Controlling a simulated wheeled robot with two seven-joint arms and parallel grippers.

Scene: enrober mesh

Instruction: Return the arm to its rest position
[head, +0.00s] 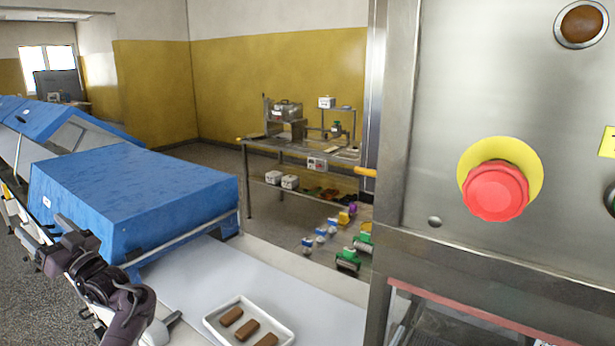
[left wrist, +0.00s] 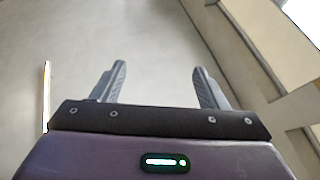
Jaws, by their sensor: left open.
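My left arm (head: 100,275) shows at the lower left of the head view, dark purple and bent, in front of the blue-covered conveyor section. In the left wrist view my left gripper (left wrist: 159,70) has its two grey fingers wide apart with nothing between them. My right gripper is in neither view. A white tray (head: 213,323) with brown bars (head: 246,329) lies on the pale belt (head: 190,270), to the right of my left arm and apart from it.
A blue-covered hood (head: 135,195) stands over the belt beside my left arm. A steel cabinet (head: 440,120) with a red emergency button (head: 496,190) fills the right side. A steel table (head: 300,148) with equipment stands at the back. The belt around the tray is clear.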

